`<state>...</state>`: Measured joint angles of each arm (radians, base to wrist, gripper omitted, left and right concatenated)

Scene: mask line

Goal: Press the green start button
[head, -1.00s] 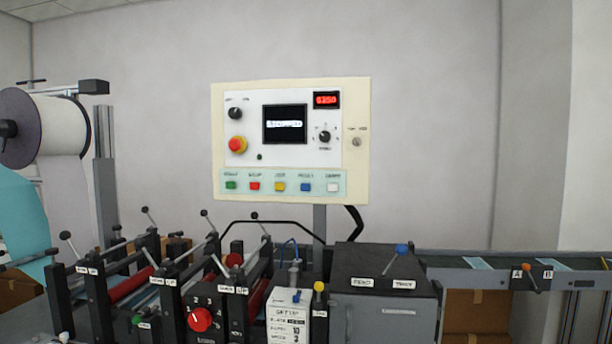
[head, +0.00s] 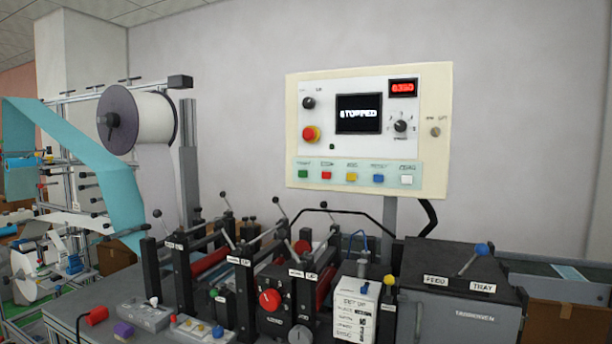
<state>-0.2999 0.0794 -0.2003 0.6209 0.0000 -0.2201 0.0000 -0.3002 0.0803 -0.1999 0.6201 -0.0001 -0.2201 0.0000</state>
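The green start button (head: 303,174) is the leftmost in the row of coloured buttons along the bottom of the control panel (head: 443,160), in the head view. Red (head: 326,175), yellow (head: 351,177), blue (head: 378,179) and white (head: 406,180) buttons follow it to the right. The panel's dark screen (head: 359,113) reads "STOPPED". Neither of my grippers is in view, and nothing covers the panel.
A white material roll (head: 150,118) and a teal web (head: 85,165) are at the left. The space before the panel looks clear.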

